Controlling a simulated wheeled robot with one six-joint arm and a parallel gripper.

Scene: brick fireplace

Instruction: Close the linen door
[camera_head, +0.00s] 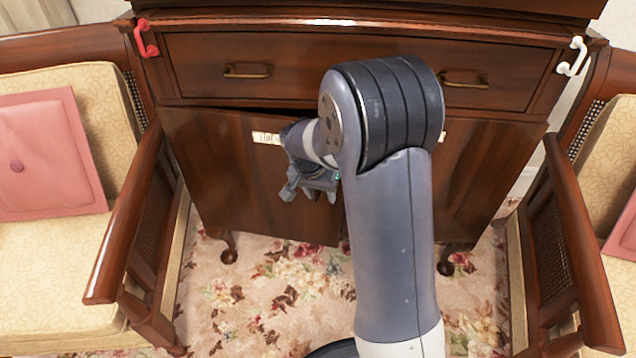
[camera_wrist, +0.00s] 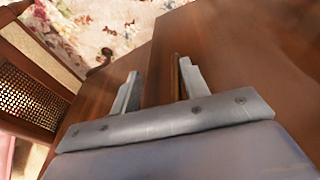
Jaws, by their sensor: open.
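A dark wooden cabinet has two lower doors. The left door (camera_head: 225,185) stands slightly ajar, with a dark gap along its top edge, and bears a small pale label (camera_head: 266,138) that I cannot read. The right door (camera_head: 475,185) looks shut; its label (camera_head: 441,137) is mostly hidden behind my arm. My gripper (camera_head: 311,190) is open in front of the left door, near its inner edge. In the wrist view my gripper (camera_wrist: 160,88) has its two fingers apart close to brown wood panels and a door edge; I cannot tell whether they touch.
A drawer with brass handles (camera_head: 247,72) lies above the doors. Wooden armchairs stand close on the left (camera_head: 125,215) and right (camera_head: 575,240). Floral carpet (camera_head: 270,300) lies open in front.

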